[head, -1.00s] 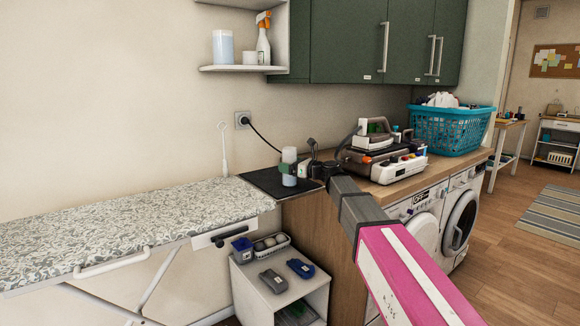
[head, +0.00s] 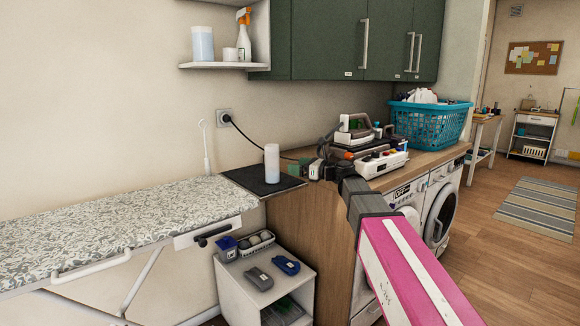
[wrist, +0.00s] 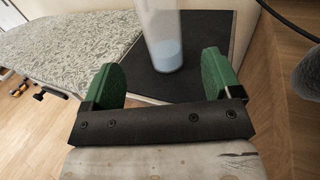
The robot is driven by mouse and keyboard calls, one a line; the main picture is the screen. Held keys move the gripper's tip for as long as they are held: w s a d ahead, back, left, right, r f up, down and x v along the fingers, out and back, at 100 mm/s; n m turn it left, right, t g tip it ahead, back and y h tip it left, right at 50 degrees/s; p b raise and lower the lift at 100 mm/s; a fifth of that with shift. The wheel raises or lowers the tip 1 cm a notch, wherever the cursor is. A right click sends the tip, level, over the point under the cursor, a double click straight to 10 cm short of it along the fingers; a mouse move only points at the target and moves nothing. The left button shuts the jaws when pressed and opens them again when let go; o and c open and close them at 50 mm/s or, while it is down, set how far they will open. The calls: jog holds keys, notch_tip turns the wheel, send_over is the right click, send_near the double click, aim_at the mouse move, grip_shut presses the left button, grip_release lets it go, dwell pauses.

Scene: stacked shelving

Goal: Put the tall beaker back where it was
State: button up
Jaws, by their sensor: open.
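The tall beaker (head: 272,163) is a clear cylinder with pale blue contents. It stands upright on the black mat (head: 243,176) at the left end of the wooden counter. In the wrist view the beaker (wrist: 162,40) stands ahead of my gripper, its top cut off by the frame edge. My gripper (head: 312,170) is just right of the beaker in the head view. In the wrist view the green fingers of my gripper (wrist: 168,80) are spread apart and empty, with the beaker beyond them.
An ironing board (head: 110,220) adjoins the mat on the left. A steam iron unit (head: 372,155) and a blue laundry basket (head: 430,121) stand on the counter (head: 412,167) to the right. A wall shelf (head: 212,66) above holds a container and spray bottle. A cord runs behind the mat.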

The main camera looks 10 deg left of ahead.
jog(key=s+d+f+n+g+h, duration=0.1)
jog(key=s+d+f+n+h, duration=0.2)
jog(key=f, duration=0.5)
jog(key=s+d+f+n+h, duration=0.1)
jog(key=d+f+n+h, duration=0.15)
jog(key=d+f, duration=0.45)
jog(key=s+d+f+n+g+h, duration=0.1)
jog(key=s+d+f+n+h, duration=0.25)
jog(key=f, duration=0.55)
jog(key=s+d+f+n+g+h, duration=0.1)
jog(key=s+d+f+n+h, duration=0.3)
jog(key=d, duration=0.6)
jog(key=s+d+f+n+g+h, duration=0.2)
jog(key=s+d+f+n+h, duration=0.2)
jog(key=s+d+f+n, duration=0.4)
notch_tip(320, 180, down, 5)
jog(key=shift+s+d+f+n+g, duration=0.15)
jog(key=shift+s+d+n+g, duration=0.15)
jog(key=shift+s+d, duration=0.6)
jog(key=shift+w, duration=0.1)
